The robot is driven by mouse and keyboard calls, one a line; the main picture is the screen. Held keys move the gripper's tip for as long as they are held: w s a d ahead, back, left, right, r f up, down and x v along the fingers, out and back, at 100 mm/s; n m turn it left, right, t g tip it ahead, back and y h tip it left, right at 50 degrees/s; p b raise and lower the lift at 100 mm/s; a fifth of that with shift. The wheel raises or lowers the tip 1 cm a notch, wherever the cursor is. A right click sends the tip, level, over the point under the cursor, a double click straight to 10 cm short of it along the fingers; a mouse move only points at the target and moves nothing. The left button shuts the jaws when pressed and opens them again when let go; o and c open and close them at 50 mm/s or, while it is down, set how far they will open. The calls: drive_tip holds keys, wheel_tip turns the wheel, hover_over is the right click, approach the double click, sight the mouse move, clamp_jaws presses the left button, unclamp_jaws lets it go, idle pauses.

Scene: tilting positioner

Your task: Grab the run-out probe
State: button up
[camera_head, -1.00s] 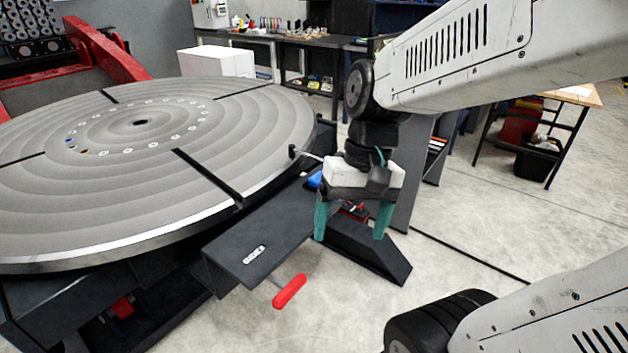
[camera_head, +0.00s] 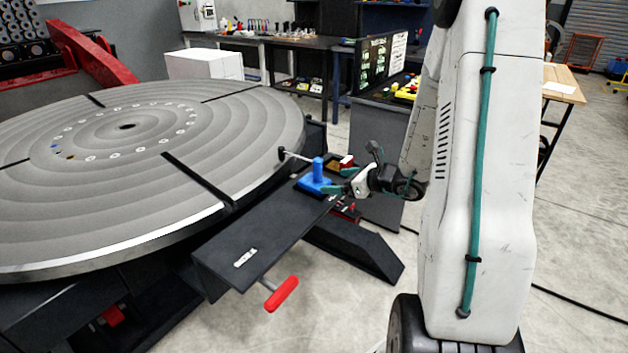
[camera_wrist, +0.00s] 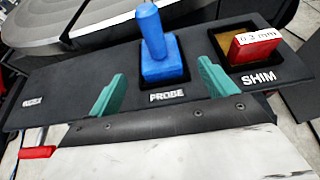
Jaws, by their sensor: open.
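The run-out probe is the blue piece with an upright cylindrical post on a square base. It stands in the recess labelled PROBE on the dark shelf (camera_head: 262,232), and the probe (camera_head: 318,174) also shows in the wrist view (camera_wrist: 160,55). My gripper (camera_head: 337,181) is just right of the probe in the head view. In the wrist view my gripper's teal fingertips (camera_wrist: 162,85) are apart, one on each side of the probe's base and a little short of it. Nothing is between the fingers.
A red block marked 0.3 mm (camera_wrist: 252,48) sits in the SHIM recess right of the probe. The large round turntable (camera_head: 90,215) is beside the shelf. A red-handled lever (camera_head: 282,294) juts from the shelf's front.

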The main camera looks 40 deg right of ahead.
sight(322, 180)
drive_tip(key=x, duration=0.7)
drive_tip(key=shift+a, duration=0.1)
drive_tip(key=c, duration=1.5)
drive_tip(key=shift+w+r, duration=0.1)
